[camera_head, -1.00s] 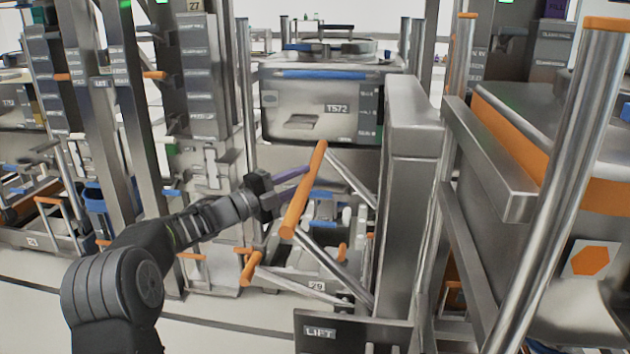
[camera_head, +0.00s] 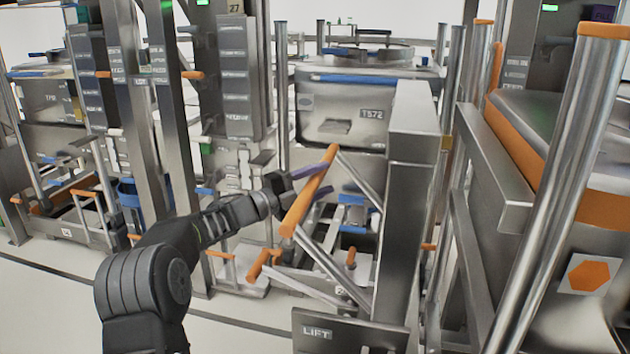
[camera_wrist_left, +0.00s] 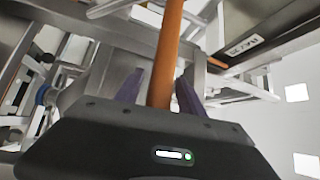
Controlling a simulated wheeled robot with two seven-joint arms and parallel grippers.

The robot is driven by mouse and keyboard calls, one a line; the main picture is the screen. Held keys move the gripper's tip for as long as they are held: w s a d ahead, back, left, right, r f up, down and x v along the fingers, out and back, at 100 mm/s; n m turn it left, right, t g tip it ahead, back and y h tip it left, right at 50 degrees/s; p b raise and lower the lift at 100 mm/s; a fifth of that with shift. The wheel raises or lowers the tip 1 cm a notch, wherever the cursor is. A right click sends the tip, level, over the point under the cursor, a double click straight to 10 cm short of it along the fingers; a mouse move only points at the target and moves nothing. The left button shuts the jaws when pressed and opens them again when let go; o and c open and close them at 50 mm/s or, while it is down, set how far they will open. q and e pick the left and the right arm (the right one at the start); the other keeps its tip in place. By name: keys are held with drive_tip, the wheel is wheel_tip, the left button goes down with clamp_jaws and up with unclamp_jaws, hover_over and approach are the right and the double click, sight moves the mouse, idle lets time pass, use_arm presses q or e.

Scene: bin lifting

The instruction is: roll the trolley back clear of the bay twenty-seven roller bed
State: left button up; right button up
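An orange handle bar (camera_head: 310,190) slants upward in the middle of the head view, with grey struts (camera_head: 335,270) below it; it seems to belong to the trolley. My left gripper (camera_head: 315,181) is at this bar, with its purple fingers spread on either side of it. In the left wrist view the bar (camera_wrist_left: 167,60) runs between the two fingers of my gripper (camera_wrist_left: 160,90). A gap shows on the left; contact on the right is unclear. A steel bin marked T572 (camera_head: 340,112) stands behind the bar. The roller bed is not clearly distinguishable. My right gripper is out of view.
A thick steel post (camera_head: 412,120) and a dark LIFT panel (camera_head: 318,333) stand just right of the bar. A large steel unit with an orange band (camera_head: 510,150) fills the right. A label reading 27 (camera_head: 235,6) tops a rack. Pale floor is free at lower left.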

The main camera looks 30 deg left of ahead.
use_arm(q)
drive_tip(key=shift+w+d, duration=0.1)
drive_tip(key=shift+d, duration=0.5)
drive_tip(key=shift+f, duration=0.1)
drive_tip(key=v, duration=0.8)
drive_tip(key=shift+a, duration=0.25)
drive_tip(key=shift+a, duration=0.1)
